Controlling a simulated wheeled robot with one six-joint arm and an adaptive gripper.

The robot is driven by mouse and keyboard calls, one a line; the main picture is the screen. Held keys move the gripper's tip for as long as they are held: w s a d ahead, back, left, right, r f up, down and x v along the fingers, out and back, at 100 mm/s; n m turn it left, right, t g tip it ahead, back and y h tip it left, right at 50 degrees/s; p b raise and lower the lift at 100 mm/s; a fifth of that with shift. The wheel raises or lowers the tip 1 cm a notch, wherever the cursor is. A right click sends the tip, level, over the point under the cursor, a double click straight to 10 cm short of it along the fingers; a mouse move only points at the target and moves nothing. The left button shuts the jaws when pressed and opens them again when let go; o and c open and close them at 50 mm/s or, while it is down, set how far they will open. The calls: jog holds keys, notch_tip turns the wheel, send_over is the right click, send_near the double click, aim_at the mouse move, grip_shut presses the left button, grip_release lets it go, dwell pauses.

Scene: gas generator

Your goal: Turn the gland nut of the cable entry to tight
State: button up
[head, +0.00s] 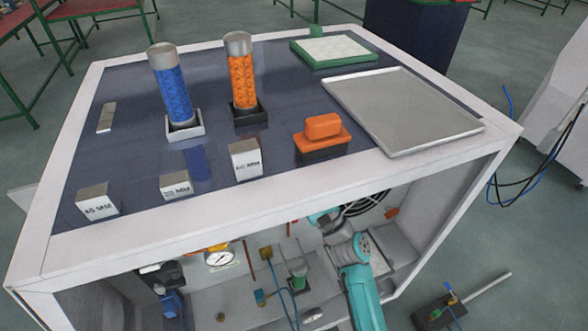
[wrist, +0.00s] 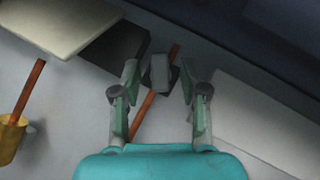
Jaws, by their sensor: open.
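In the wrist view my gripper (wrist: 158,78) is open, with one finger on each side of a small grey block-like part (wrist: 160,68). This part may be the gland nut, but the dim picture does not settle it. Gaps show between it and both fingers, so it does not look gripped. A reddish-brown rod or cable (wrist: 148,108) runs slantwise by it.
In the wrist view a pale panel (wrist: 62,22) is at upper left, a yellow cup-like part (wrist: 10,138) at left and a light box (wrist: 255,125) at right. In the head view the cabinet's white front rim (head: 270,205) overhangs a gauge (head: 220,259) and pipes.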

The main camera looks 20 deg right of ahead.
jog(key=v, duration=1.1)
jog(key=shift+s+f, duration=0.25)
jog(key=shift+d, duration=0.1)
